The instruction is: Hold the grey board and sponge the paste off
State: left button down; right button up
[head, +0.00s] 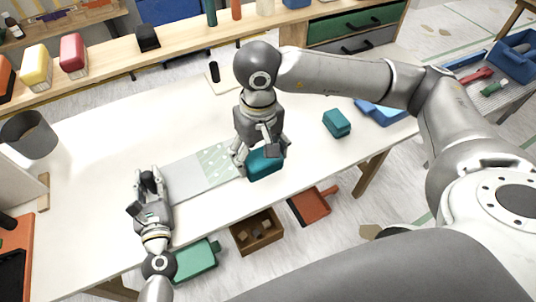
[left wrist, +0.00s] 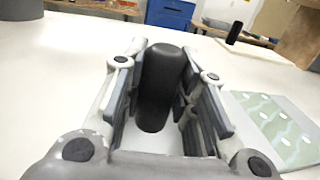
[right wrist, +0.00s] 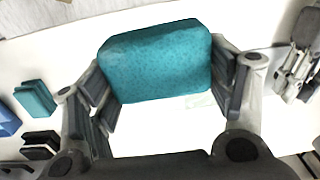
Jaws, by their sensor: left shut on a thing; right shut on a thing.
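The grey board (head: 180,180) lies flat on the white table, with a pale green band of patterned paste (head: 217,160) at its right end. The paste also shows in the left wrist view (left wrist: 275,125). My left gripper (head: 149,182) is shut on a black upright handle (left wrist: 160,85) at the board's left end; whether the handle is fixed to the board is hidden. My right gripper (head: 262,150) is shut on a teal sponge (right wrist: 155,62) at the board's right end. I cannot tell whether the sponge touches the board.
Another teal block (head: 337,122) and a blue tray (head: 385,112) are on the table's right. A grey bucket (head: 30,135) stands at the left. A black-handled tool (head: 214,75) lies at the back. A wooden box (head: 257,232) and red dustpan (head: 312,205) are below the front edge.

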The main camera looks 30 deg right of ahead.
pick_arm(q)
jog(key=shift+s+f, duration=0.1)
jog(key=shift+f, duration=0.15)
pick_arm(e)
jog(key=w+a+f+n, duration=0.1)
jog(key=w+a+f, duration=0.2)
jog(key=w+a, duration=0.4)
jog(key=shift+w+a+n, duration=0.3)
jog(key=shift+w+n, duration=0.1)
jog(key=shift+w, duration=0.1)
jog(key=shift+f, duration=0.1)
jog(key=shift+f, duration=3.3)
jog(key=shift+r, duration=0.15)
